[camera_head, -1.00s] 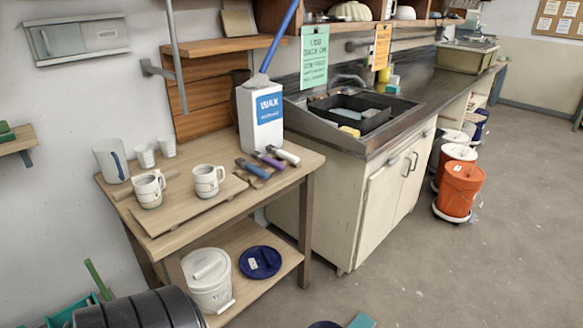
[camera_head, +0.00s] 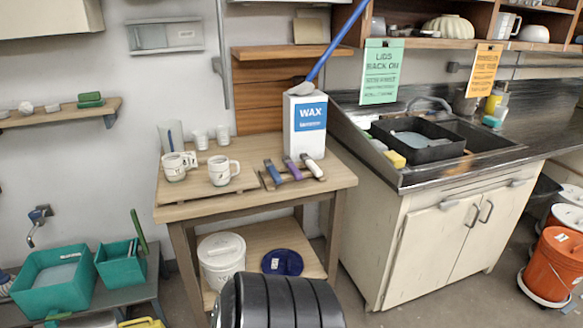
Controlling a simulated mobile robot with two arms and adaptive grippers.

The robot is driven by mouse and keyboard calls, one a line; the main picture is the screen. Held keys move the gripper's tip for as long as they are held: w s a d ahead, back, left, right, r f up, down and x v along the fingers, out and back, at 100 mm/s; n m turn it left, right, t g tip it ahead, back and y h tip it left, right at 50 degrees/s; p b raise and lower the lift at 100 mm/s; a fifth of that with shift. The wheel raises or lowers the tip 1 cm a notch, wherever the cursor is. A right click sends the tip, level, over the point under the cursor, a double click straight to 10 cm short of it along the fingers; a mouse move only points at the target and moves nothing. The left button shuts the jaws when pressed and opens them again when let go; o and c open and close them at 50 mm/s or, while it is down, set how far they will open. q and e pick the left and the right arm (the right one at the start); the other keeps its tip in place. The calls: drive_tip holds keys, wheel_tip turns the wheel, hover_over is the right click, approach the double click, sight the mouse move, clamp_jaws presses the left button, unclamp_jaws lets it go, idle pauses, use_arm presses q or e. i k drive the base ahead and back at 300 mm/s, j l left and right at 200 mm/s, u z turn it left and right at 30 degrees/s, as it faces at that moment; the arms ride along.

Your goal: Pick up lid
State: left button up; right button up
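A round dark blue lid (camera_head: 282,262) lies flat on the lower shelf of the wooden table, with a small pale label on top. A white bucket (camera_head: 222,262) with its white lid on stands just left of it on the same shelf. Neither of my grippers is in view.
The wooden table (camera_head: 335,178) holds mugs, cups, tools and a white WAX box (camera_head: 305,125) on top. A sink cabinet (camera_head: 415,240) stands close on its right. Teal bins (camera_head: 52,280) sit low at the left. Bare floor shows below the cabinet.

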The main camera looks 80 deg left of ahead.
sight(282, 261)
drive_tip(key=i+j+u, duration=0.1)
drive_tip(key=i+u, duration=0.35)
drive_tip(key=i+l+u, duration=0.1)
drive_tip(key=i+u, duration=0.35)
drive_tip(key=i+l+u, duration=0.2)
drive_tip(key=i+u, duration=0.25)
